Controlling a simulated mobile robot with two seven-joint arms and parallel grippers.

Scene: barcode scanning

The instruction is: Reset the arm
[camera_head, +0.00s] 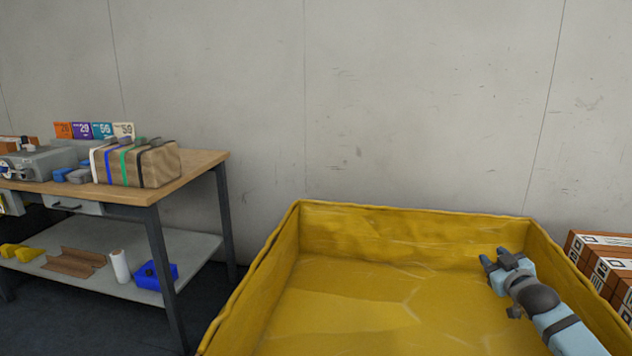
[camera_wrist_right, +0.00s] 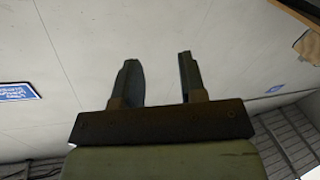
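My right arm comes in from the lower right in the head view. Its gripper (camera_head: 492,261) is over the right part of a large yellow bin (camera_head: 400,232). In the right wrist view, the right gripper (camera_wrist_right: 158,75) has two dark fingers standing apart with nothing between them. The wrist camera looks past the fingers at a pale wall or ceiling surface. My left arm and left gripper are not in view. The visible inside of the bin looks empty.
A workbench (camera_head: 196,163) with boxes and tools stands at the left, with a lower shelf (camera_head: 196,246) under it. Brown boxes (camera_head: 605,262) are stacked to the right of the bin. A bare grey wall (camera_head: 400,100) is behind.

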